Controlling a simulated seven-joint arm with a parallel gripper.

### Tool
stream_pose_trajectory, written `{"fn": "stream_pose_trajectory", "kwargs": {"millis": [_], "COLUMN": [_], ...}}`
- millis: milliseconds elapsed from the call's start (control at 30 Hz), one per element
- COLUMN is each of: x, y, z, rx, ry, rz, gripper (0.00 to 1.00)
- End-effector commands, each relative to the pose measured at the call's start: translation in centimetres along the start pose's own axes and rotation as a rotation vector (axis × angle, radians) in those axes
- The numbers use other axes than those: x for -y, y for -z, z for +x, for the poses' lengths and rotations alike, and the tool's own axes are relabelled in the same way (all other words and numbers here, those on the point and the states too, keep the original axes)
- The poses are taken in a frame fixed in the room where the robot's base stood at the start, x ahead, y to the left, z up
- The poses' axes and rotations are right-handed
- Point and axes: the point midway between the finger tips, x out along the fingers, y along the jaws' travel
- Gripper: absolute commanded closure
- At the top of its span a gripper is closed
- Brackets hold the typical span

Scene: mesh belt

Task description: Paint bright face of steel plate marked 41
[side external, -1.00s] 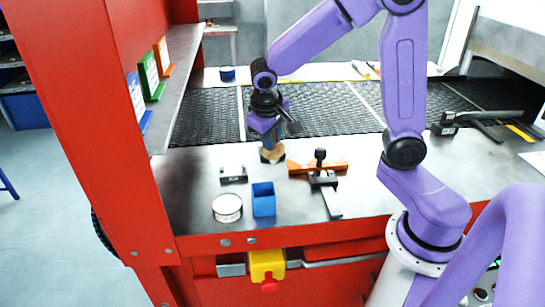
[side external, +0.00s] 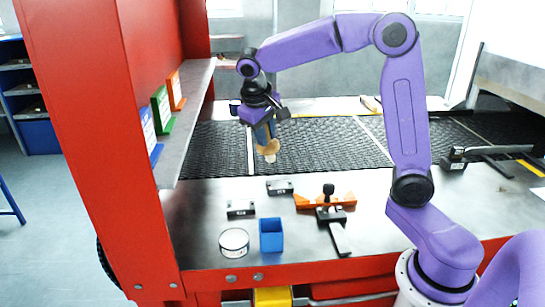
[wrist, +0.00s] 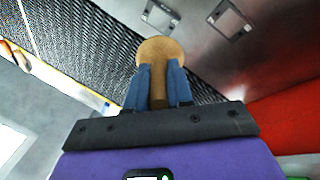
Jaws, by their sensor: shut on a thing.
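My gripper (side external: 264,132) is shut on a brush (side external: 268,147) with a tan wooden body and a pale tip, held tip down in the air. In the wrist view the brush (wrist: 159,50) sits between the blue fingers (wrist: 158,85); its tip is hidden there. Two small steel plates in dark holders lie on the bench below: one nearer the belt (side external: 280,187) and one nearer the front left (side external: 240,208). They also show in the wrist view as a left plate (wrist: 160,14) and a right plate (wrist: 231,19). Their markings are too small to read.
A round tin (side external: 234,242) and a blue open box (side external: 271,236) stand at the bench front. An orange bar (side external: 345,199) with a black clamp (side external: 330,214) lies to their right. Black mesh belt (side external: 340,147) runs behind. A red post (side external: 85,130) and shelf (side external: 190,120) stand left.

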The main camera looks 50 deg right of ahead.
Motion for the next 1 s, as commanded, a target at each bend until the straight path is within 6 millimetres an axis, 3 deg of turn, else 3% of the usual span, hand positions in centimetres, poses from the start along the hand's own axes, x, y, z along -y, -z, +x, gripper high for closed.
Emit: {"fn": "stream_pose_trajectory", "kwargs": {"millis": [133,300,700,1000], "x": [-1.2,-1.6,-0.5,-0.1], "y": [1.2,1.6,1.1,1.0], "z": [-1.4,-1.9,1.4,2.6], "rx": [0.011,0.019,0.021,0.018], "ry": [0.003,0.004,0.002,0.003], "rz": [0.000,-0.004,-0.004,-0.003], "gripper": [1.00,1.00,1.00,1.00]}}
